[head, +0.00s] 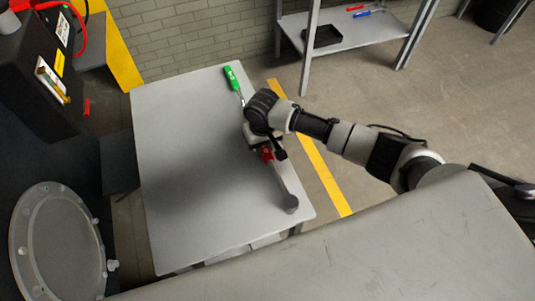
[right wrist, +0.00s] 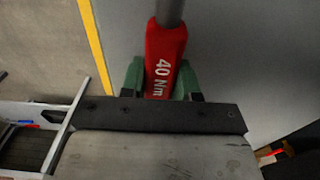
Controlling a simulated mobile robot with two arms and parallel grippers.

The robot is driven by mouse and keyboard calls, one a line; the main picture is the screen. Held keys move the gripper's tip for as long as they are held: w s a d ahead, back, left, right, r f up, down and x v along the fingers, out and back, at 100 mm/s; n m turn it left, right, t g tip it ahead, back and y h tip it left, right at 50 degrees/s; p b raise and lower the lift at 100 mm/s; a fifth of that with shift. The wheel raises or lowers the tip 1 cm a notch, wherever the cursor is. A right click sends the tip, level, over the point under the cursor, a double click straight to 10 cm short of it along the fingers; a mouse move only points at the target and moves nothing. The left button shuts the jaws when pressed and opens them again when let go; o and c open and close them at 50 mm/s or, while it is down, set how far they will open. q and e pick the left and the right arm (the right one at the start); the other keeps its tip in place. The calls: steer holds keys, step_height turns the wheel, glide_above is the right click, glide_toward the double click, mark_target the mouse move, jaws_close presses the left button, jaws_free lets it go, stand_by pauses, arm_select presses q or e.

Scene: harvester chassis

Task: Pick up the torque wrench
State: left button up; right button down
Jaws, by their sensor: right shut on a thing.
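The torque wrench (head: 281,178) has a red grip, a grey shaft and a round grey head toward the near right edge of the grey table. In the right wrist view its red grip (right wrist: 163,58), marked "40 Nm", lies between the green fingers of my right gripper (right wrist: 161,80). My right gripper (head: 264,152) is shut on that grip, seen from above in the head view. The gripper and wrist hide part of the handle. I cannot tell whether the wrench touches the table. My left gripper is not in view.
A green-handled tool (head: 232,78) lies on the table (head: 190,150) beyond my right gripper. The table's left half is clear. A shelf unit (head: 360,28) with a black tray (head: 322,37) stands behind. A dark machine with a round flange (head: 60,245) is at left.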

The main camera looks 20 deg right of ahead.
steer(key=shift+r, duration=0.1)
steer(key=shift+w+r, duration=0.1)
steer(key=shift+r, duration=0.35)
steer(key=r, duration=0.3)
steer(key=shift+d+r, duration=0.3)
steer(key=shift+d, duration=0.1)
steer(key=s+d+r, duration=0.4)
steer(key=d+r, duration=0.2)
steer(key=d, duration=0.4)
steer(key=shift+s+r+b, duration=0.2)
steer(key=shift+s+b, duration=0.15)
steer(key=shift+b, duration=0.05)
steer(key=c, duration=1.3)
jaws_free()
steer(key=shift+c, duration=0.2)
jaws_close()
steer(key=shift+a, duration=0.1)
